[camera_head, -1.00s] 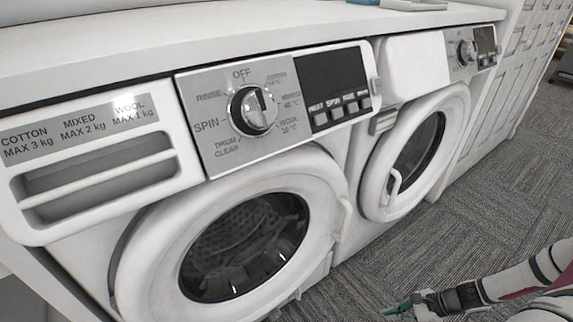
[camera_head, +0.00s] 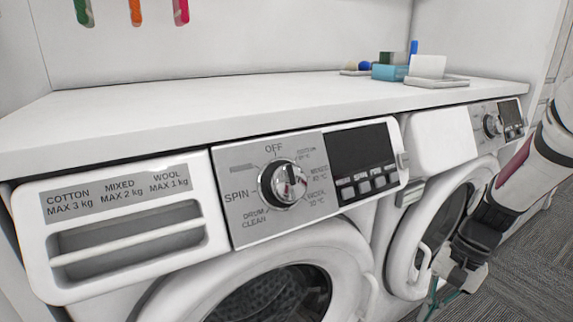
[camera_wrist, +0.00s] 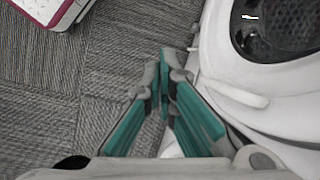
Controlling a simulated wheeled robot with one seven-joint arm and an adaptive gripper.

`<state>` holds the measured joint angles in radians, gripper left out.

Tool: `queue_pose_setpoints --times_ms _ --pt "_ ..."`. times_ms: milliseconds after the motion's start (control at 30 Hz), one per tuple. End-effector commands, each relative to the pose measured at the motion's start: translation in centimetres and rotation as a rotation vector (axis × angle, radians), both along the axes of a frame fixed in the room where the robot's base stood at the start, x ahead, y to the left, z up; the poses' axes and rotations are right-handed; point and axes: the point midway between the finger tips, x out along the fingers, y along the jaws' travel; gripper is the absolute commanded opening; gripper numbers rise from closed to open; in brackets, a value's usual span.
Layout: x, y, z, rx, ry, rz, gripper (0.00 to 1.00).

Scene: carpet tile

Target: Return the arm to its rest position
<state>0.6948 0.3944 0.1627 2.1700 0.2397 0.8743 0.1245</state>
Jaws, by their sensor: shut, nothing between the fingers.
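My arm (camera_head: 515,185) comes in from the right edge of the head view. My gripper (camera_head: 432,308) hangs at its end, low in the picture, in front of the right washing machine's door (camera_head: 440,230). In the wrist view my gripper (camera_wrist: 166,72) shows teal fingers with grey tips brought together. Nothing is between them. The fingers point at carpet, beside a white machine door.
The left washing machine (camera_head: 270,190) has a control panel and a round door. A white counter (camera_head: 200,105) runs above both machines, with boxes (camera_head: 390,72) and a tray (camera_head: 437,82) at its right. Grey carpet (camera_head: 535,270) lies open at right.

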Motion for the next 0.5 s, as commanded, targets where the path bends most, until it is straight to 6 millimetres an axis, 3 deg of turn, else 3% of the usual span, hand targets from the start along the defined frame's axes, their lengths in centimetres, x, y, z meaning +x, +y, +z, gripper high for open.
queue_pose_setpoints --times_ms 33,200,500 --pt "-0.3 1.1 1.9 -0.024 -0.015 0.049 0.0" --pt "-2.4 4.5 7.0 -0.085 -0.044 0.194 0.0" --pt "-8.4 9.8 13.8 -0.179 -0.109 0.432 0.0"
